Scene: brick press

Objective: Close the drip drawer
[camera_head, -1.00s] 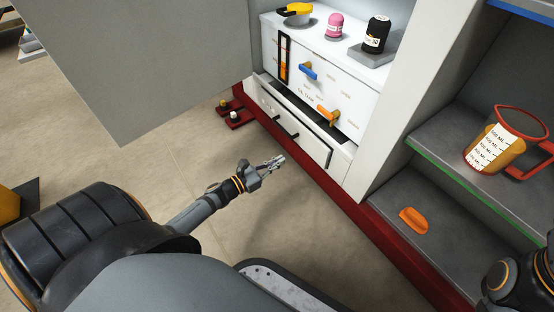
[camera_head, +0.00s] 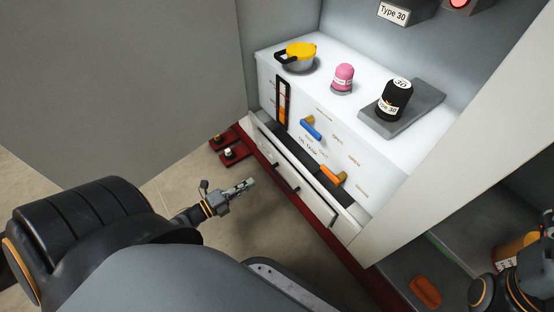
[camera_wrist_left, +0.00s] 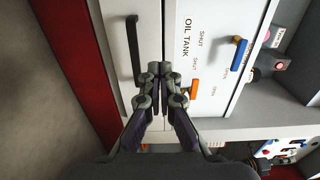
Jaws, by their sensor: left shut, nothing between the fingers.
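The drip drawer (camera_head: 316,203) is the low white drawer at the foot of the white oil tank (camera_head: 340,135). It stands out a little, with a dark gap along its top edge. Its black handle (camera_head: 285,178) also shows in the left wrist view (camera_wrist_left: 133,48). My left gripper (camera_head: 250,183) is shut and empty, in front of the drawer's left part and apart from it. In the left wrist view the gripper (camera_wrist_left: 160,70) overlaps the seam between drawer and tank. My right arm shows at the lower right, but its gripper is out of view.
A blue lever (camera_head: 311,128) and an orange lever (camera_head: 331,176) stick out of the tank face above the drawer. A dark red ledge (camera_head: 235,155) runs along the floor.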

